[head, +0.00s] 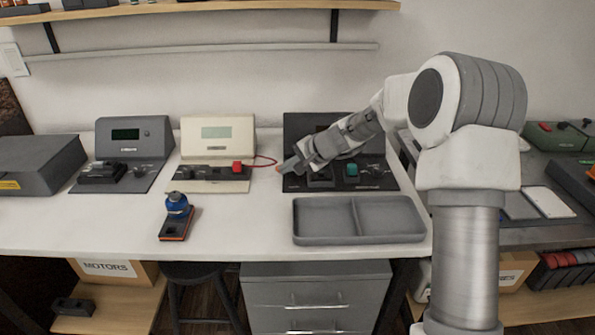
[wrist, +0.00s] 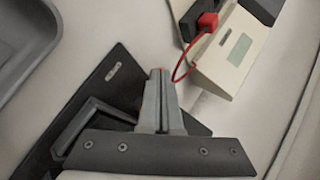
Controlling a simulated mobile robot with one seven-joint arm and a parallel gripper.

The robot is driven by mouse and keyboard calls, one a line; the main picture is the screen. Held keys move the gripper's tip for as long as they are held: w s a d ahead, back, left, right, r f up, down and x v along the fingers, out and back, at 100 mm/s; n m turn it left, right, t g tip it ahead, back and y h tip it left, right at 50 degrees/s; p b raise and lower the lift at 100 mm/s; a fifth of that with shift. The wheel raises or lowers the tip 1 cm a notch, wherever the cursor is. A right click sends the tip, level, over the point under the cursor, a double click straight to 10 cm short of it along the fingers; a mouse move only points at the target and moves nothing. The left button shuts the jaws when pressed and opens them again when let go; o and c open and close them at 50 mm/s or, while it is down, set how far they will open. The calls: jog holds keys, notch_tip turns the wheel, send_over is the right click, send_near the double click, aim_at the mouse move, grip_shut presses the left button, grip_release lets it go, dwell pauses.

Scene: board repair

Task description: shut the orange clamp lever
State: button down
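I cannot make out an orange clamp lever for sure in either view. The right dark station (head: 378,178), with a teal block (head: 351,170), stands behind and under my gripper, which hides part of it. My gripper (head: 282,168) points left above the bench, at that station's left edge. In the wrist view the fingers (wrist: 160,74) look pressed together, with no clear object between them. A dark panel (wrist: 103,92) lies beneath the fingers.
The cream station (head: 217,140) has a red block (head: 237,167) and a looping red wire (head: 268,158) near my fingertips. A grey two-part tray (head: 300,238) lies in front. A blue-topped item (head: 177,203) stands on an orange-edged dark base (head: 173,228). Bench space between them is clear.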

jog(key=shift+w+d, duration=0.1)
jog(key=shift+w, duration=0.05)
jog(key=shift+w+d, duration=0.4)
jog(key=shift+d, duration=0.15)
jog(key=shift+s+r, duration=0.1)
dwell(0.4)
